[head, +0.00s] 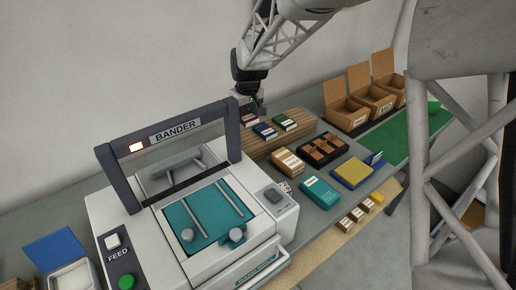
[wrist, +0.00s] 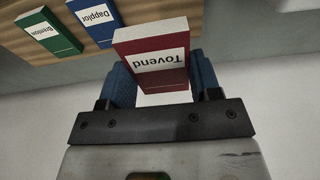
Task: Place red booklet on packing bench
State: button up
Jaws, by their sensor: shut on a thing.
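The red booklet (wrist: 155,55), with a white label reading "Tovend", stands between the blue fingers of my gripper (wrist: 162,85) in the wrist view. My gripper is shut on it. In the head view my gripper (head: 254,108) hangs at the left end of a slatted wooden rack (head: 300,122), and the red booklet (head: 248,119) shows small below it. I cannot tell whether the booklet touches the rack. A grey bench (head: 325,165) runs along the wall; a green surface (head: 405,138) lies at its far right. I cannot tell which is the packing bench.
Blue (head: 264,131) and green (head: 285,122) booklets sit on the rack beside the red one. The white bander machine (head: 200,215) stands at front left. Open cardboard boxes (head: 345,110), a black divided tray (head: 323,150) and a teal pack (head: 320,192) crowd the bench.

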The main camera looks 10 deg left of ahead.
jog(key=w+d+f, duration=0.1)
jog(key=w+d, duration=0.7)
jog(key=d, duration=0.5)
send_over(381, 143)
jog(key=f, duration=0.4)
jog(key=shift+d+f, duration=0.2)
jog(key=shift+f, duration=0.1)
jog(key=shift+f, duration=0.1)
jog(key=shift+f, duration=3.05)
jog(key=shift+f, duration=1.85)
jog(key=shift+f, duration=0.15)
jog(key=o, duration=0.9)
